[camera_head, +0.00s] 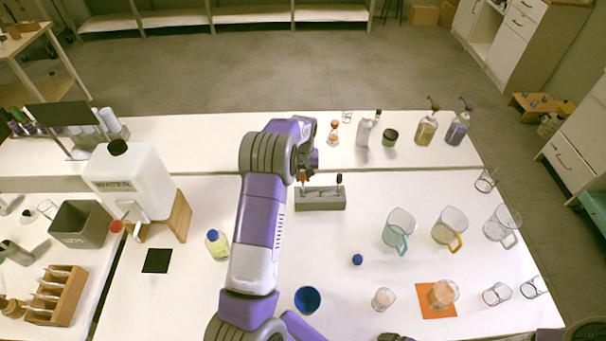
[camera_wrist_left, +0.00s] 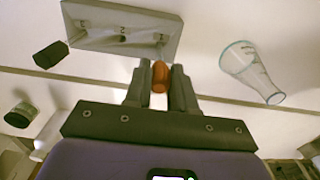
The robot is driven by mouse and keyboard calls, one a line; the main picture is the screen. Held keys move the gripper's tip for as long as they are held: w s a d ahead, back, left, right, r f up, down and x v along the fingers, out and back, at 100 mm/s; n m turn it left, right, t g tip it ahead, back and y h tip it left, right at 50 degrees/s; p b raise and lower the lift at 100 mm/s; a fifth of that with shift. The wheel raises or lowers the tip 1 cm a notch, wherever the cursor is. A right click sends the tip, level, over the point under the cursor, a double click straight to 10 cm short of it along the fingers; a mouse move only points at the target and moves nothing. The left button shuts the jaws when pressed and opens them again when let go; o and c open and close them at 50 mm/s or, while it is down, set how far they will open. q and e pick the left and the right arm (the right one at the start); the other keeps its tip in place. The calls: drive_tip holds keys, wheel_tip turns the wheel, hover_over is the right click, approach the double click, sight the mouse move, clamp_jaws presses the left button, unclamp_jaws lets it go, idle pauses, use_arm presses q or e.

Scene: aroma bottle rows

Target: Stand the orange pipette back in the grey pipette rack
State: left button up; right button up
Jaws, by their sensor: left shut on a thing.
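The grey pipette rack (camera_head: 318,203) stands on the white bench near the middle of the head view. It also shows at the top of the left wrist view (camera_wrist_left: 95,38), with openings along its top. My left gripper (camera_head: 304,174) is just above the rack's left part in the head view. In the left wrist view its two fingers (camera_wrist_left: 159,88) are shut on the orange pipette (camera_wrist_left: 160,75). Only the pipette's orange upper part shows clearly. I cannot tell whether its tip is inside the rack.
A dark-topped piece (camera_head: 339,179) stands at the rack's right end. Behind are a white bottle (camera_head: 363,133), a green jar (camera_head: 390,136) and pump bottles (camera_head: 426,130). A blue-capped bottle (camera_head: 217,245) is left of my arm; glass jugs (camera_head: 399,228) stand to the right.

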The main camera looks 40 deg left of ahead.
use_arm(q)
drive_tip(key=shift+f+b, duration=0.3)
drive_tip(key=shift+f, duration=0.35)
drive_tip(key=shift+s+f, duration=0.1)
drive_tip(key=o, duration=0.7)
drive_tip(key=shift+r+p, duration=0.65)
drive_tip(key=shift+r, duration=0.4)
drive_tip(key=shift+r+p, duration=0.95)
drive_tip(key=shift+r, duration=0.5)
